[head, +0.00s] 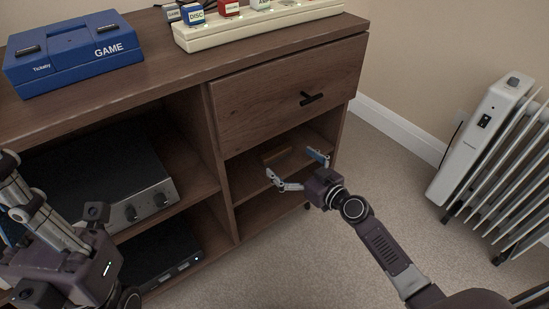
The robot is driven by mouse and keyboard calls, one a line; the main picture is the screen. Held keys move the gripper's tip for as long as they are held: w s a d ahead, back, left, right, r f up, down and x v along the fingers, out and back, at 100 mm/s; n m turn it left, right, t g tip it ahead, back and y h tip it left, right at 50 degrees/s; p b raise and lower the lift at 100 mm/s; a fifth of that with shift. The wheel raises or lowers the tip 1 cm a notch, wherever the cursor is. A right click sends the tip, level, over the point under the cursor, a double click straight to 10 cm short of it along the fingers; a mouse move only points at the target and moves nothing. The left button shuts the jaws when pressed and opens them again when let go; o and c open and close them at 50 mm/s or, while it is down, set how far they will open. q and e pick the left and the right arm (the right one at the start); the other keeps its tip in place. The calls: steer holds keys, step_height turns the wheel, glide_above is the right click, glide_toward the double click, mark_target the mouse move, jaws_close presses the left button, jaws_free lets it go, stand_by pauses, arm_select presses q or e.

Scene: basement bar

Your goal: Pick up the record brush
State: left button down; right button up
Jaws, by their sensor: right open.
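A small brown wooden-looking block, likely the record brush (276,153), lies on the right-hand open shelf (248,182) of the cabinet, below the drawer. My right gripper (289,163) is open at the front of this shelf, with its fingers pointing in toward the block. The block sits just beyond the fingertips, and no contact shows. My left gripper (50,222) is at the lower left, in front of the cabinet. Its fingers are hard to make out, and I cannot tell its opening.
The closed drawer (285,92) with a dark handle is just above the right gripper. A dark amplifier (100,175) fills the left shelf, with another unit (165,258) below. A blue game case (72,55) and a power strip (255,24) stand on top. A heater (482,140) stands right.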

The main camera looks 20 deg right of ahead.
mark_target(279, 155)
steer(key=x, duration=0.6)
steer(key=shift+s+a, duration=0.1)
steer(key=shift+a, duration=0.3)
steer(key=shift+c, duration=0.4)
steer(key=c, duration=1.2)
steer(key=shift+o, duration=0.2)
